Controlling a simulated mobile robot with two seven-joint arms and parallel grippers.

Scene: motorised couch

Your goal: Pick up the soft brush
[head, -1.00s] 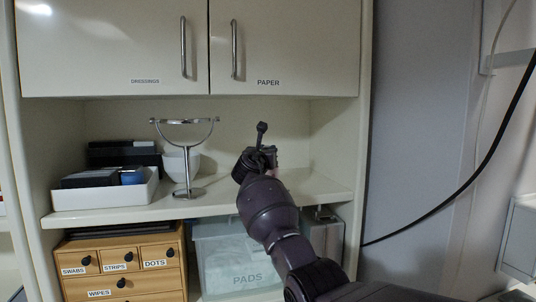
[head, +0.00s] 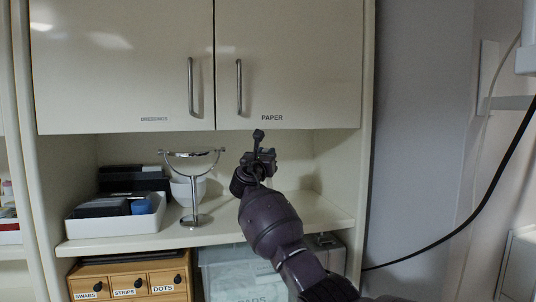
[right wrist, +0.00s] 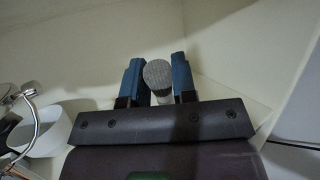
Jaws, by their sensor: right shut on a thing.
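The soft brush (right wrist: 158,74) has a rounded grey end and a paler stem. In the right wrist view it stands between the two blue fingers of my right gripper (right wrist: 157,88). In the head view my right gripper (head: 261,160) is in front of the open shelf niche. It is shut on the brush, whose dark knobbed end (head: 258,135) sticks up above the fingers. The brush's lower part is hidden by the gripper. My left gripper is not in view.
The shelf (head: 150,242) bears a white tray (head: 115,222) of dark boxes, a mirror on a stand (head: 194,190) and a white bowl (head: 181,190). Closed cupboard doors (head: 290,65) hang above. Wooden drawers (head: 130,281) and a clear bin (head: 240,272) are below.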

